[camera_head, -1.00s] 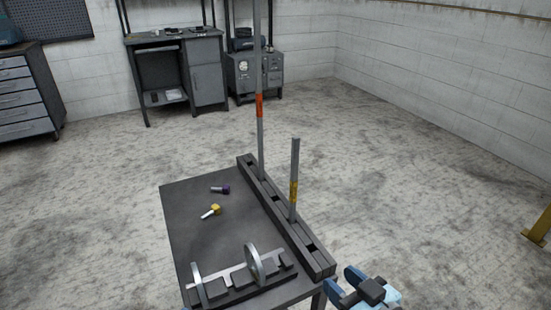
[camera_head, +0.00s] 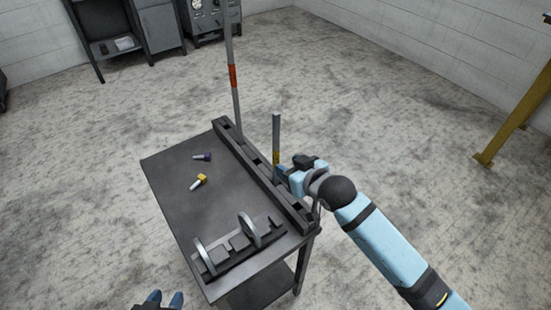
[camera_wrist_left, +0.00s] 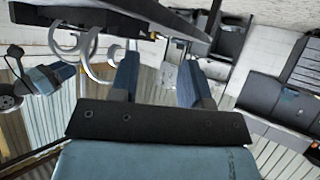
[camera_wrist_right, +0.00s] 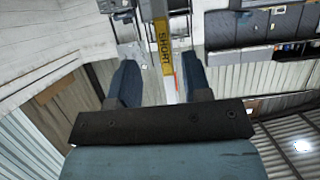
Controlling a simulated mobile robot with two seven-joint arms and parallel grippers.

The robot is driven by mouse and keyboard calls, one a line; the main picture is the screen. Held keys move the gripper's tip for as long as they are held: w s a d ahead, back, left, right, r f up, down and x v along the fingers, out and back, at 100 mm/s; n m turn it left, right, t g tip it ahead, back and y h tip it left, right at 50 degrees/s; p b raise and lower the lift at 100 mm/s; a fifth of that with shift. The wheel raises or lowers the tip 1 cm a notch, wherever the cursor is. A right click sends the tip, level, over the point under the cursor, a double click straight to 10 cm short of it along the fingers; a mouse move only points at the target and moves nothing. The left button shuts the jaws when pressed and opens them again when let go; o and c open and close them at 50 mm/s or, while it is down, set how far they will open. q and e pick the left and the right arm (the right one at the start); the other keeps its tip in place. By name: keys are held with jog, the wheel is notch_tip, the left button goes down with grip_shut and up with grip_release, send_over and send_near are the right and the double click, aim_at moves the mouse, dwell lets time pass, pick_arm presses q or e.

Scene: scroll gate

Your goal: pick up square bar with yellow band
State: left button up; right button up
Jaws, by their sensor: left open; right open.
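The square bar with the yellow band (camera_head: 276,135) stands upright in the slotted rack along the table's right edge. Its yellow band shows the word SHORT in the right wrist view (camera_wrist_right: 163,44). My right gripper (camera_head: 287,171) is open at the band's height, close to the bar. In the right wrist view the bar lies between the two fingers; contact cannot be told. My left gripper (camera_head: 165,298) is open and empty at the bottom edge of the head view, off the table's near side. The bar's lower end is partly hidden in the rack.
A taller bar with an orange band (camera_head: 233,78) stands further back in the rack (camera_head: 228,135). A yellow-headed bolt (camera_head: 200,180) and a purple-headed bolt (camera_head: 203,156) lie on the table (camera_head: 165,175). A fixture with two rings (camera_head: 240,250) sits at the near end.

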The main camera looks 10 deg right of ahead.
aim_at(278, 161)
jog(key=shift+b+x, duration=0.7)
jog(key=shift+x, duration=2.4)
jog(key=shift+s+a, duration=0.1)
jog(key=shift+a, duration=0.1)
grip_shut()
